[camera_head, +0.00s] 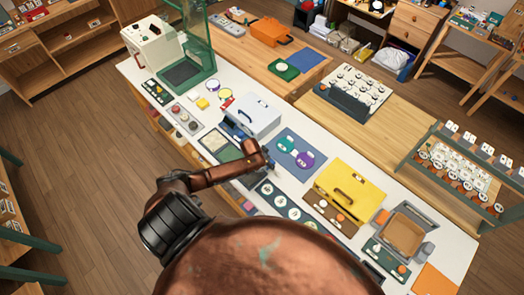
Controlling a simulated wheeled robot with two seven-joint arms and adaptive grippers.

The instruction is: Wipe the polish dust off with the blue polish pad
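A flat blue square (311,62) lies on the wooden table at the back, next to a green square (283,69) with a pale round spot. I cannot tell whether this blue square is the polish pad. No polish dust can be made out at this size. My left arm reaches in over the white bench, and its gripper (266,160) is beside the blue-grey mat (312,143) with teal and purple round pieces. The fingers are small and dark, so whether they are open or hold anything is unclear. My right gripper is not in view.
The white bench (448,240) is crowded. A white box (258,117), a yellow case (350,190) and a grey tray with a tan bin (403,234) stand on it. A green-framed machine (190,62) stands at the far left end. A dark green rack (440,130) stands at the right.

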